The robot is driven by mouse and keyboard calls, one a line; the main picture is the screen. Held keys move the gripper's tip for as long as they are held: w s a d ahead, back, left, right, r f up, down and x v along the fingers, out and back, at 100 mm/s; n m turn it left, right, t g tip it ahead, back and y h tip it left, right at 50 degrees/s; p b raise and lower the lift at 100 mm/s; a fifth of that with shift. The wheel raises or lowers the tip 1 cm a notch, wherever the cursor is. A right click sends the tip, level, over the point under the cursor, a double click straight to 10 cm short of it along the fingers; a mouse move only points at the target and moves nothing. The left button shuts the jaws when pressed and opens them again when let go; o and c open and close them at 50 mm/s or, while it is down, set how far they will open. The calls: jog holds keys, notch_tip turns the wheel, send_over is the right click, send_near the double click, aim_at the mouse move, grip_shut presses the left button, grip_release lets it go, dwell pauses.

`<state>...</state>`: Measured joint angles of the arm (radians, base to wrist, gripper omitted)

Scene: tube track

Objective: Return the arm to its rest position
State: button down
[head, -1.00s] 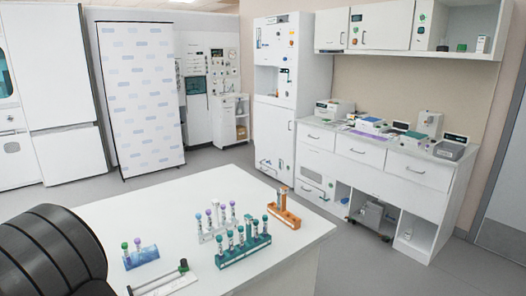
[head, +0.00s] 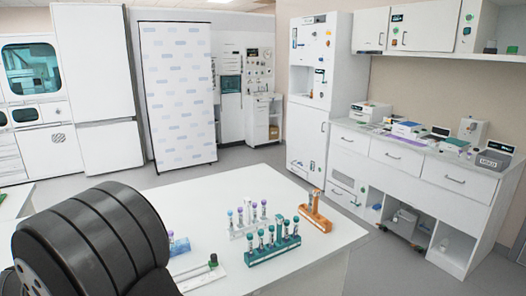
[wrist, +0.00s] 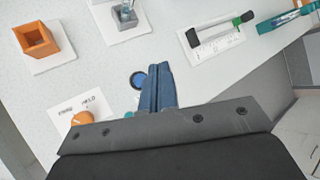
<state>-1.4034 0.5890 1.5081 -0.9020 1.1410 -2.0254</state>
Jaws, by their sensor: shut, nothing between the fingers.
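My gripper (wrist: 157,72) is shut and empty in the wrist view, its blue fingers together above the white table (wrist: 235,82). It is not visible in the head view, where my black arm fills the lower left. In the head view a teal rack (head: 273,253) holds several teal-capped tubes. A white rack (head: 248,230) with purple-capped tubes stands behind it. An orange rack (head: 316,222) with tubes stands to the right.
In the wrist view an orange open box (wrist: 36,40) and a grey metal holder (wrist: 125,16) sit on white plates. An orange knob (wrist: 81,119) on a card and a scaled tray with a black bar (wrist: 215,34) are nearby. A blue round part (wrist: 138,80) touches the fingers' outline.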

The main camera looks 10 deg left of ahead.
jog(key=shift+f, duration=3.35)
